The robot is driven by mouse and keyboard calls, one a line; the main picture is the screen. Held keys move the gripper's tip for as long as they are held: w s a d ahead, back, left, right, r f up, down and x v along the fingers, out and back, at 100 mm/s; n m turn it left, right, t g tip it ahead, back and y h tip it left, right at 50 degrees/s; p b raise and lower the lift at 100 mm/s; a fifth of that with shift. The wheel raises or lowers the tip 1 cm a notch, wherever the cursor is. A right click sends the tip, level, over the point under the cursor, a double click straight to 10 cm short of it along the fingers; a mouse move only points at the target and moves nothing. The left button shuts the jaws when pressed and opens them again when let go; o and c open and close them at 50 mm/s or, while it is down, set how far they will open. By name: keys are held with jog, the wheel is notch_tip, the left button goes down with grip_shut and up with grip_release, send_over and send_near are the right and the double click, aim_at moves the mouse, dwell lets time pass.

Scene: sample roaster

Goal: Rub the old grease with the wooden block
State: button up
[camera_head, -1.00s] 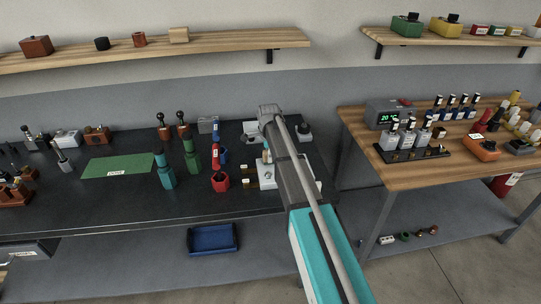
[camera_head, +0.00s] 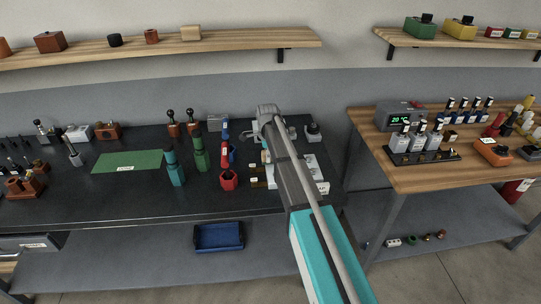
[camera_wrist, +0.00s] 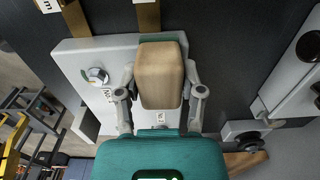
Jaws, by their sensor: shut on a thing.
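My gripper (camera_wrist: 162,84) is shut on the wooden block (camera_wrist: 161,72), with one finger on each side of it. The block is pale wood with a green layer at its far edge. In the wrist view it is over a white machine with a dial (camera_wrist: 82,58); I cannot tell whether it touches the surface. In the head view my arm covers most of this machine (camera_head: 311,167) and the gripper. I cannot make out any old grease; it may be hidden under the block.
Brass-coloured pieces (camera_wrist: 147,17) stand at the machine's far edge. On the dark bench, red (camera_head: 229,180), green (camera_head: 200,155) and teal (camera_head: 174,170) tools stand to the left. A wooden table (camera_head: 420,179) with bottles is to the right, across a gap.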

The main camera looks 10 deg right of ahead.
dwell(0.3)
jog(key=shift+r+p, duration=3)
jog(key=shift+p, duration=0.05)
jog(key=shift+r, duration=0.1)
jog(key=shift+r+p, duration=1.45)
jog(key=shift+p, duration=0.05)
jog(key=shift+s+f, duration=0.1)
